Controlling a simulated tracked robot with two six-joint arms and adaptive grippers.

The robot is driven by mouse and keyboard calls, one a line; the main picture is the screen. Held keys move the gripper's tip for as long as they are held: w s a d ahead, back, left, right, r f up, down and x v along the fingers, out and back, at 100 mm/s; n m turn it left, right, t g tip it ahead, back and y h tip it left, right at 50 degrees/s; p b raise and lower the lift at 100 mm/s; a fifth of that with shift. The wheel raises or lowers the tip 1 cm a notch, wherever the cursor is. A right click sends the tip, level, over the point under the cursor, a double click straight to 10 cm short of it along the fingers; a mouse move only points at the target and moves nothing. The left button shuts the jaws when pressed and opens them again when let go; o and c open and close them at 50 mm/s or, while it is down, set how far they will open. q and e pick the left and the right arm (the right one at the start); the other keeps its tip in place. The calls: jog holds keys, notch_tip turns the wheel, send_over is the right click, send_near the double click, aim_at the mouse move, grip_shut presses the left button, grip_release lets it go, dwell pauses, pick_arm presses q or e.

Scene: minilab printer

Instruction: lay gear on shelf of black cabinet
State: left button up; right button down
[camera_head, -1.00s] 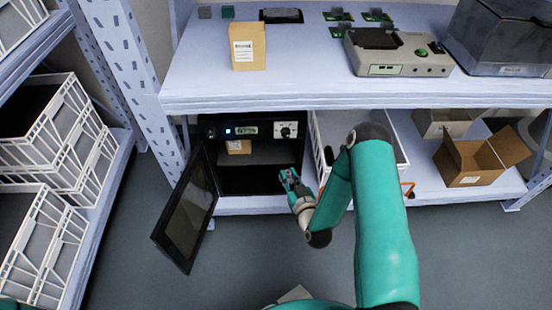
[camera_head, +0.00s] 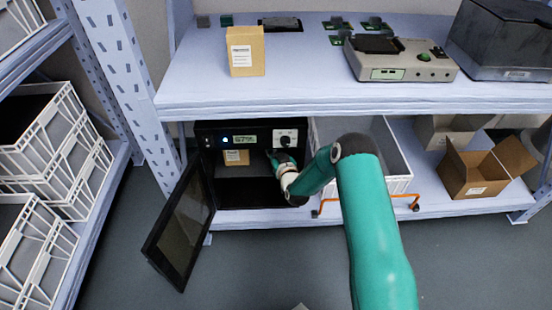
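The black cabinet (camera_head: 262,125) stands on the lower rack level with its door (camera_head: 180,225) swung open to the left. A small cardboard box (camera_head: 236,157) sits on the shelf inside it. My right gripper (camera_head: 273,163) is at the right side of the cabinet's opening, by the shelf height. It is small and partly hidden by its own wrist, so I cannot tell whether its fingers are open or shut. I cannot make out a gear, in the gripper or elsewhere. My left gripper is out of view.
A grey bin (camera_head: 397,160) stands right of the cabinet, behind my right arm. An open cardboard box (camera_head: 480,170) is farther right. The upper level (camera_head: 300,85) holds a box, a grey device (camera_head: 402,62) and a dark case (camera_head: 505,40). White crates (camera_head: 45,140) are at left.

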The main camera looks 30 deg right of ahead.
aim_at(275, 155)
jog(key=shift+f+b, duration=0.7)
jog(key=shift+f, duration=1)
jog(key=shift+f, duration=0.15)
jog(key=c, duration=1)
grip_release()
jog(key=shift+c, duration=0.2)
